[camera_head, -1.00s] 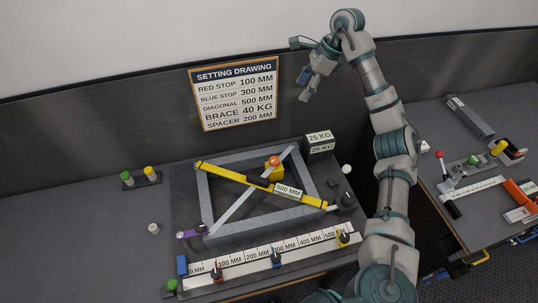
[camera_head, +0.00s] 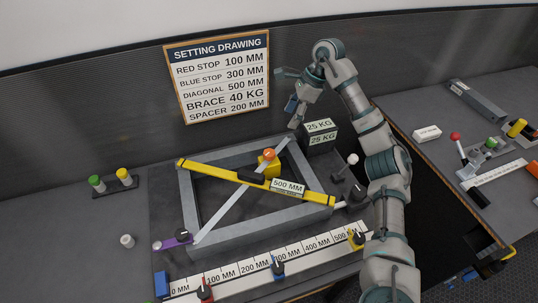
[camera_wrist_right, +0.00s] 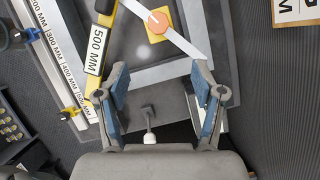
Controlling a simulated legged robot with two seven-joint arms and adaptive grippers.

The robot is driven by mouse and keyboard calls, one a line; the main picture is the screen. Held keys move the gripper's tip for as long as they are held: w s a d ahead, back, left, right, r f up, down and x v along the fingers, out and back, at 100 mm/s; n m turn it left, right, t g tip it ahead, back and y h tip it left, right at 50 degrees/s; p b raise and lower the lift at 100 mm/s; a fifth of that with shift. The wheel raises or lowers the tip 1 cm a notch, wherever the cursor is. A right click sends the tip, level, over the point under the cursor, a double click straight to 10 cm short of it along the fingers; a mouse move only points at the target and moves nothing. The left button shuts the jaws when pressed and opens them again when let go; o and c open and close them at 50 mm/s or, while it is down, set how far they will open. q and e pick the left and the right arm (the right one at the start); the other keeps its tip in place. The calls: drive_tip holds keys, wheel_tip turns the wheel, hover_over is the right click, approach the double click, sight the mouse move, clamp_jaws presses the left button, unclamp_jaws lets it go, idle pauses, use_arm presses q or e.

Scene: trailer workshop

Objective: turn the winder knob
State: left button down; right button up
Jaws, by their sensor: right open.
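A white ball knob (camera_head: 352,159) on a thin stem stands on the bench beside the right corner of the grey frame (camera_head: 185,205). I cannot tell whether it or the black knob (camera_head: 357,193) near the yellow bar's end is the winder knob. My right gripper (camera_head: 296,122) hangs near the 25 KG box (camera_head: 321,139), apart from both knobs. In the right wrist view its two fingers (camera_wrist_right: 163,85) are spread and empty. The white knob (camera_wrist_right: 149,138) shows between them, lower down. My left gripper is not in view.
A yellow bar (camera_head: 222,176) marked 500 MM crosses the frame. An orange knob (camera_head: 269,154) sits on a yellow block. A scale (camera_head: 240,271) with red, blue and yellow stops runs in front. A gap separates the right bench.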

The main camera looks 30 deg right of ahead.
sight(270, 152)
drive_tip(key=b+x, duration=0.2)
drive_tip(key=x, duration=1.4)
drive_tip(key=shift+a+f, duration=0.2)
drive_tip(key=shift+f, duration=0.05)
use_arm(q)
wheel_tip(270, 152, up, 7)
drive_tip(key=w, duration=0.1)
use_arm(e)
drive_tip(key=c, duration=1.1)
